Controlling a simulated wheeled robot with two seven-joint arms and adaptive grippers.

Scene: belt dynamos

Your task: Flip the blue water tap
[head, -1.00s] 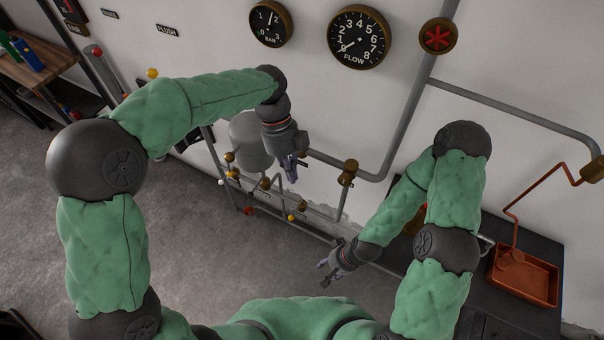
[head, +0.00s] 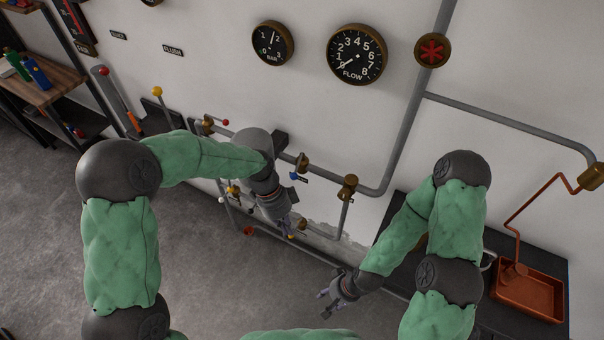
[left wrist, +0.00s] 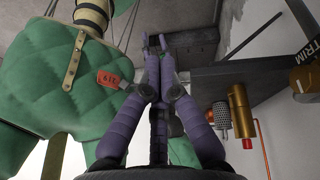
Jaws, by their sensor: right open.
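A brass valve with a small blue handle (head: 294,176), the blue water tap, sits on the grey wall pipe right of the grey tank in the head view. My left gripper (head: 289,230) hangs below it, apart from it and pointing down. In the left wrist view, the purple fingers of my left gripper (left wrist: 153,42) lie close together, shut with nothing seen between them. The blue tap is not clear in that view. My right gripper (head: 329,301) is open and empty, lower right near the dark bench.
Another brass fitting (head: 348,187) is right of the blue tap. A copper tray (head: 540,300) is on the bench at right. Gauges hang above on the wall.

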